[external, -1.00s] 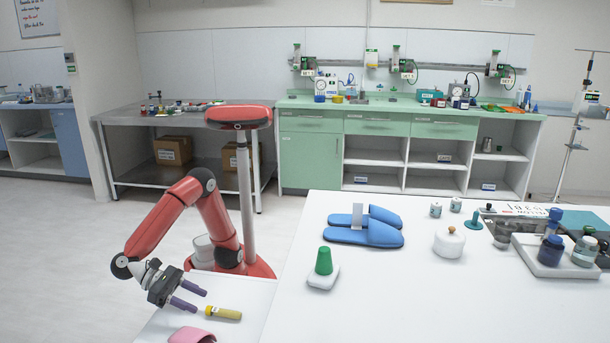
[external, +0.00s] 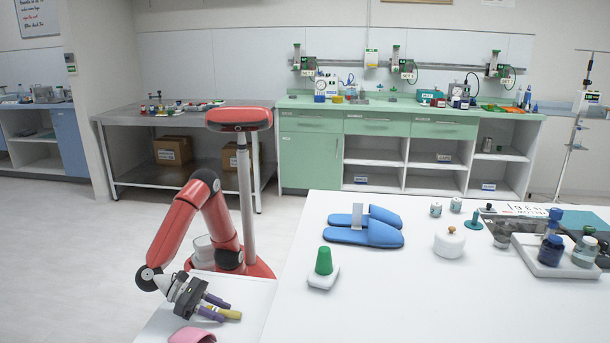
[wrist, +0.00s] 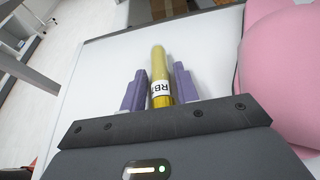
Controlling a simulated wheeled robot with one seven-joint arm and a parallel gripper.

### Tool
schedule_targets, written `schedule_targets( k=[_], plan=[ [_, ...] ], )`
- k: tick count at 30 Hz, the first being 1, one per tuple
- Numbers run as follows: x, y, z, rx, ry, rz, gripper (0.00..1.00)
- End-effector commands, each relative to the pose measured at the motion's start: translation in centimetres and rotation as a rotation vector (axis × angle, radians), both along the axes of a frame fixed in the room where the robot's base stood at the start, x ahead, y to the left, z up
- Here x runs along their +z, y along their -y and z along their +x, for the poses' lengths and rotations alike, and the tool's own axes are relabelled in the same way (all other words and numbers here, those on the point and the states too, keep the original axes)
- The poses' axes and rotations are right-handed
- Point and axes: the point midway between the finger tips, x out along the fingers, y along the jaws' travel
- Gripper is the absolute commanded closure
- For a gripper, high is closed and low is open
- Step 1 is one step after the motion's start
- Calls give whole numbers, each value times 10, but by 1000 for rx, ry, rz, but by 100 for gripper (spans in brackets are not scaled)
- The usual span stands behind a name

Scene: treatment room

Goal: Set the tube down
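The tube (external: 232,314) is yellow with a white label. It lies on the small white table at the lower left, by the external view. In the wrist view the tube (wrist: 158,65) runs lengthwise between the two purple fingers, its label near the palm. My gripper (external: 225,312) is low over the table with its fingers on either side of the tube. In the wrist view my gripper (wrist: 159,90) is open, with a gap showing between the tube and each finger.
A pink object (external: 192,335) lies close by on the same table; it also shows at the right of the wrist view (wrist: 285,70). The larger white table beside it holds a green-topped white item (external: 323,268) and blue slippers (external: 370,233).

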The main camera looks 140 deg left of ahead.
Motion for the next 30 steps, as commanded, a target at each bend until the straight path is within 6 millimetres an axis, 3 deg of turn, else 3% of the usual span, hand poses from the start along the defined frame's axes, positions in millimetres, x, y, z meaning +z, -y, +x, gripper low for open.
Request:
schedule_targets(
  k=[1,7,20,25,30],
  plan=[
    [0,0,0,0,0,0,76],
    [0,0,0,0,0,0,100],
    [10,0,0,0,2,-2,100],
    [35,0,0,1,3,-4,100],
    [81,0,0,2,5,-6,100]
  ],
)
